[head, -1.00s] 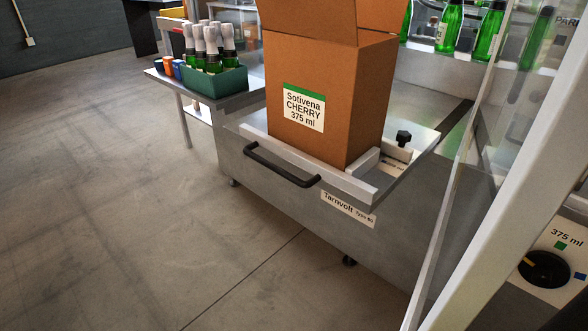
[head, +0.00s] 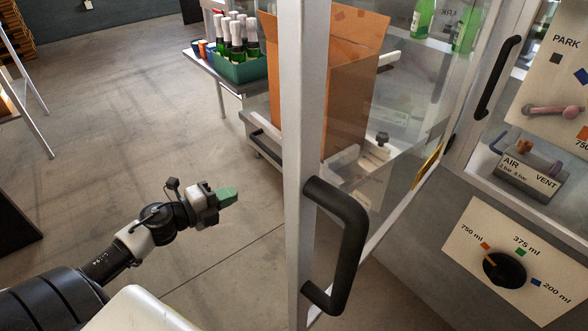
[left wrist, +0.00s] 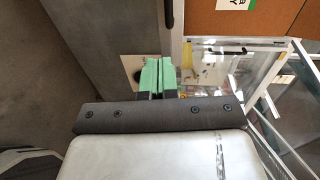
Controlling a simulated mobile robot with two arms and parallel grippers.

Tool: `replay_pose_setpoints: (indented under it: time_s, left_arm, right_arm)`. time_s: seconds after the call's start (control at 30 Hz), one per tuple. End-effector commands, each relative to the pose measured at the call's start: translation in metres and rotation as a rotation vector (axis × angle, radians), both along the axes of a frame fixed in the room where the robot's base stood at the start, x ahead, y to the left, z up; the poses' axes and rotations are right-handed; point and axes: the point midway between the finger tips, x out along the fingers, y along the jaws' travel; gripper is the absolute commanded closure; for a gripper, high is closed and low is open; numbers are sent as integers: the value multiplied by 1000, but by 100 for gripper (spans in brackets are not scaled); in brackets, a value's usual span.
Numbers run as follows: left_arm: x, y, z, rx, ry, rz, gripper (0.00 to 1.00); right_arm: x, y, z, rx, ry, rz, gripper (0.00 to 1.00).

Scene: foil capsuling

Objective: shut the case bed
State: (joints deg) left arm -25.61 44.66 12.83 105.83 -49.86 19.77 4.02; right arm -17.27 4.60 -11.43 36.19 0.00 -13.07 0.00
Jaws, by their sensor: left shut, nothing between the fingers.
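The case bed (head: 272,161), a pale metal tray with a black bar handle (head: 257,146), carries an orange-brown carton (head: 345,95). The white post of a clear door hides part of the bed, and more of it shows through the pane. My left gripper (head: 228,196) has green fingers, shut and empty. In the head view it appears left of the door post, below the bed's handle. In the left wrist view the shut fingers (left wrist: 158,75) overlap a small light plate on the grey machine side, with the carton (left wrist: 270,18) at upper right. Contact cannot be told. My right gripper is not in view.
The clear door's white post (head: 302,160) with its black handle (head: 340,245) stands close in front. A side table holds a green crate (head: 240,70) of bottles. At right is a size dial (head: 504,269). The floor at left is mostly clear.

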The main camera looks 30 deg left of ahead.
Motion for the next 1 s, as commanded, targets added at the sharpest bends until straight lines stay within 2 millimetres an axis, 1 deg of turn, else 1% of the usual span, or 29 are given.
replay_pose_setpoints:
  time_s: [0.17, 0.27, 0.6, 0.7, 0.9, 1.0]
  left_arm:
    - [11, -4, 0, 13, -1, -18, 100]
    - [25, -10, -1, 14, -4, -17, 100]
    - [83, -35, -9, 8, -3, -12, 100]
    - [99, -42, -7, 10, -4, -13, 100]
    - [121, -51, -4, 9, -2, -14, 100]
    - [125, -53, -4, 10, 0, -14, 100]
  right_arm:
    - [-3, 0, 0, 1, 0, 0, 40]
    - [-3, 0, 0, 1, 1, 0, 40]
    - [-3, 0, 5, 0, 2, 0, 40]
    - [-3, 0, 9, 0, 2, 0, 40]
    - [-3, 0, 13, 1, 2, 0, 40]
    - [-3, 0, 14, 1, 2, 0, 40]
